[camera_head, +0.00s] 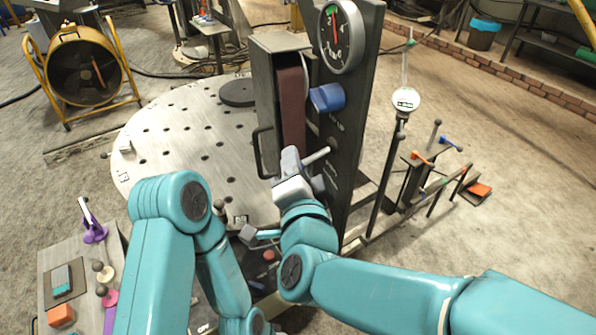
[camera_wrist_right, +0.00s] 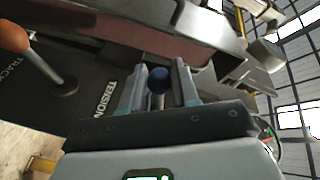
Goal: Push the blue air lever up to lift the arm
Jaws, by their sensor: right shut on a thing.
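My right gripper (camera_head: 291,163) is at the front of the dark upright column (camera_head: 352,115), below the block-shaped blue knob (camera_head: 327,97). In the right wrist view its two fingers (camera_wrist_right: 158,84) stand on either side of a dark blue ball knob (camera_wrist_right: 159,79). A label reading TENSION is on the dark panel beside the fingers. I cannot tell which label belongs to the held knob.
A round gauge (camera_head: 341,36) tops the column, and a brown belt (camera_head: 291,100) runs beside it. An orange-knobbed lever (camera_wrist_right: 14,37) stands left of my right fingers. A perforated round table (camera_head: 180,140) lies behind, and a small table (camera_head: 55,270) with purple items stands at left.

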